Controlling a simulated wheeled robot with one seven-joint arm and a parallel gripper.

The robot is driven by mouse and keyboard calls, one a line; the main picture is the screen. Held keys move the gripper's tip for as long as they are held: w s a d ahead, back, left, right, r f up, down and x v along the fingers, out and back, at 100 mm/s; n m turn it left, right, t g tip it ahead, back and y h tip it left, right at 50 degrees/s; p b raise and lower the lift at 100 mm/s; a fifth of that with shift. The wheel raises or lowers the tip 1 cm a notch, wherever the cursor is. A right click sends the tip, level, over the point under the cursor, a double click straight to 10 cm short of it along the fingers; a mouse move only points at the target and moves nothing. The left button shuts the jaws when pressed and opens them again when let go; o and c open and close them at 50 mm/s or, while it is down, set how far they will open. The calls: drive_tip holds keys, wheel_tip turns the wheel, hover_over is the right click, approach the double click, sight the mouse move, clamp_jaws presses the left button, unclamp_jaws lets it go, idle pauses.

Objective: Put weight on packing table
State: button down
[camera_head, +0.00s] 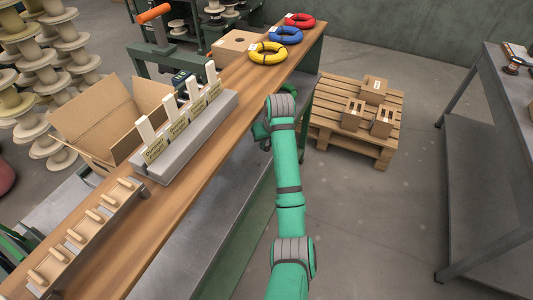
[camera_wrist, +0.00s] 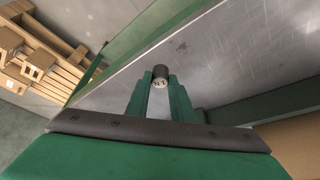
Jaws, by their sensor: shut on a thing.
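My gripper (camera_wrist: 161,98) is shut on a small dark cylindrical weight (camera_wrist: 160,72) with a pale marked end, held at the fingertips in the wrist view. A grey metal surface (camera_wrist: 235,50) with a green frame lies beyond it; whether the weight touches it I cannot tell. In the head view my green arm reaches to the right edge of a long wood-topped table (camera_head: 205,175), likely the packing table. The weight and fingertips are hidden there by the arm.
A pallet (camera_head: 335,125) with boxes stands right. A grey table (camera_head: 500,110) is far right.

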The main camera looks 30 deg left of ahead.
wheel_tip(320, 180, down, 5)
drive_tip(key=shift+s+f, duration=0.1)
drive_tip(key=shift+f, duration=0.05)
drive_tip(key=shift+s+a+f, duration=0.1)
drive_tip(key=shift+f, duration=0.05)
drive_tip(key=shift+f, duration=0.15)
drive_tip(key=c, duration=1.5)
unclamp_jaws()
drive_tip(key=shift+c, duration=0.2)
drive_tip(key=v, duration=0.8)
drive_tip(key=shift+f, duration=0.1)
